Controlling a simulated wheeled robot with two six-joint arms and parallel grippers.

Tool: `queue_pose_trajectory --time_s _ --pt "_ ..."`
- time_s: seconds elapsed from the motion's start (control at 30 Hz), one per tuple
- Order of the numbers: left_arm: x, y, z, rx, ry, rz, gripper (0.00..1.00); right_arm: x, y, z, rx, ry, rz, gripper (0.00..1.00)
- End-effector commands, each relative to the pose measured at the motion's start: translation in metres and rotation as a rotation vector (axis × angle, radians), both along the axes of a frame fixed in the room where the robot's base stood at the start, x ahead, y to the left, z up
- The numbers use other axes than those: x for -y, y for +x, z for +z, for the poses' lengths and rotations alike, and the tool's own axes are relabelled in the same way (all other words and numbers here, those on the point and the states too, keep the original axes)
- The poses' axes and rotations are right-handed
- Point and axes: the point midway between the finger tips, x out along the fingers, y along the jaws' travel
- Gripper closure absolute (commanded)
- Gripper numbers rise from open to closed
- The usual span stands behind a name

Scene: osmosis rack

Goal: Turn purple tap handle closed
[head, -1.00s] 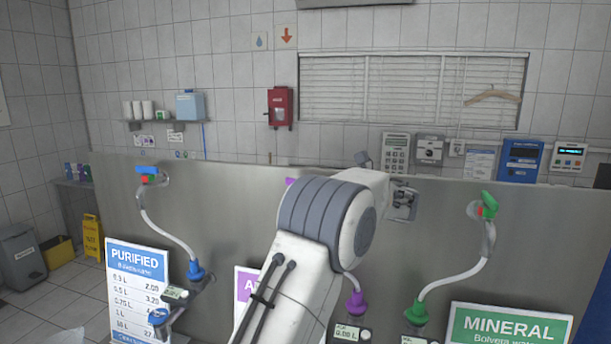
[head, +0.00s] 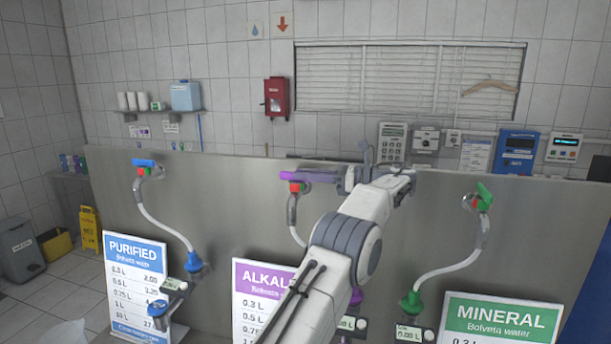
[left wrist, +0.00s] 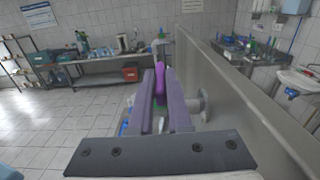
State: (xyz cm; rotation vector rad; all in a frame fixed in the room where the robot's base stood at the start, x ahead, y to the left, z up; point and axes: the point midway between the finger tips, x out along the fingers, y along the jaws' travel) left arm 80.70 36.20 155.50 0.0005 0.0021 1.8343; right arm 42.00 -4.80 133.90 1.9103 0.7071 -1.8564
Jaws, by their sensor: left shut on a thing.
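The purple tap handle (head: 295,175) lies about level at the top of the middle tap, over a red part (head: 296,187). My left gripper (head: 325,176) reaches it from the right along the panel and is shut on the handle. In the left wrist view the purple handle (left wrist: 160,84) shows between the two fingers (left wrist: 160,100). My arm hides part of the middle hose and the purple nozzle (head: 356,297). My right gripper is not in view.
The steel panel (head: 240,220) stands close behind my arm. A blue tap handle (head: 144,162) is on the left and a green one (head: 485,196) on the right. Signs and hoses stand in front of the panel. In the wrist view, the floor (left wrist: 50,125) left of the panel is open.

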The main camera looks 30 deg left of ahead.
Motion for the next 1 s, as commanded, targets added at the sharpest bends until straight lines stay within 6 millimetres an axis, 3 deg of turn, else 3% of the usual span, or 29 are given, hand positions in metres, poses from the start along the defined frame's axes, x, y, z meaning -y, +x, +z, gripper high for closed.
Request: queue_pose_trajectory --time_s 0.47,0.5,0.53,0.57,1.0 --pt "-0.0014 -0.0005 0.0035 0.005 0.005 0.007 1.0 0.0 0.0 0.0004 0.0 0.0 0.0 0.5" --pt "-0.0014 -0.0006 0.0035 0.005 0.005 0.007 0.69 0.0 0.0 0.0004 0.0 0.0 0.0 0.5" --pt "-0.0014 -0.0005 0.0033 0.004 0.004 0.007 0.57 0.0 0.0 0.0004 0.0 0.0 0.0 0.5" --pt "-0.0013 -0.0005 0.0031 0.004 0.004 0.006 0.54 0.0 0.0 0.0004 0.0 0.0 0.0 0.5" --pt "-0.0002 0.0002 0.0013 0.002 0.001 0.004 0.54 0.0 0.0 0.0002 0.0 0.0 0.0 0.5"
